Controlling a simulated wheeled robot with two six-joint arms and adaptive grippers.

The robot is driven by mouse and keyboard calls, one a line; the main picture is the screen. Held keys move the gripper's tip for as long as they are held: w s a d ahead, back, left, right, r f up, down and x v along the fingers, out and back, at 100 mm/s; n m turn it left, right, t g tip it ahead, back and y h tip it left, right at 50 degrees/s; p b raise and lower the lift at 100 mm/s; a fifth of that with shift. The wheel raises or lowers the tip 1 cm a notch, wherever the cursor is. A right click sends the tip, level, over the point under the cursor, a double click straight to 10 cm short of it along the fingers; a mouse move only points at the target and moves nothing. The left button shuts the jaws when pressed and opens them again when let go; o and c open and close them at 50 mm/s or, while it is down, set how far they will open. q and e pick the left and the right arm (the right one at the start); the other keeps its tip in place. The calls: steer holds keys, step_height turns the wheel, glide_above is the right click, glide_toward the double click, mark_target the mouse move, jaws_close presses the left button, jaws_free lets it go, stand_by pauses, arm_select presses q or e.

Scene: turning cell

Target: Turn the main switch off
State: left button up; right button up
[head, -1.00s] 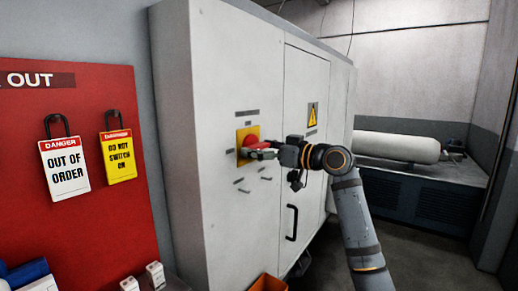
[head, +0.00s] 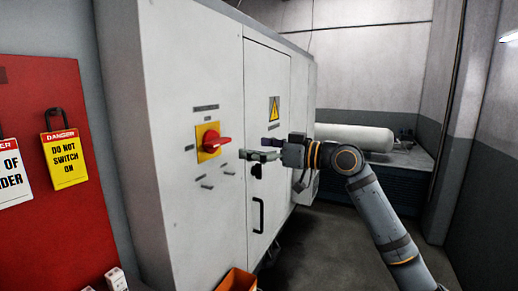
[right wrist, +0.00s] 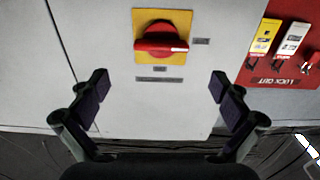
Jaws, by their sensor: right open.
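The main switch is a red rotary handle (head: 216,143) on a yellow square plate (head: 202,157), on the front of the grey cabinet (head: 170,90). Its handle lies about horizontal. In the right wrist view the red handle (right wrist: 160,42) lies across the yellow plate (right wrist: 143,18), with a white mark near its right end. My right gripper (head: 259,148) is open and empty, in front of the cabinet, to the right of the switch and apart from it. In the right wrist view its spread fingers (right wrist: 160,82) sit below the switch. My left gripper is not in view.
A red lockout board (head: 85,215) with a yellow "do not switch on" tag (head: 65,160) stands left of the cabinet. The cabinet door has a black handle (head: 258,215). An orange bin (head: 237,281) is below. A white cylinder (head: 355,138) lies behind.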

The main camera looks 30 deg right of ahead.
steer(key=shift+s+d, duration=0.3)
steer(key=shift+s, duration=0.3)
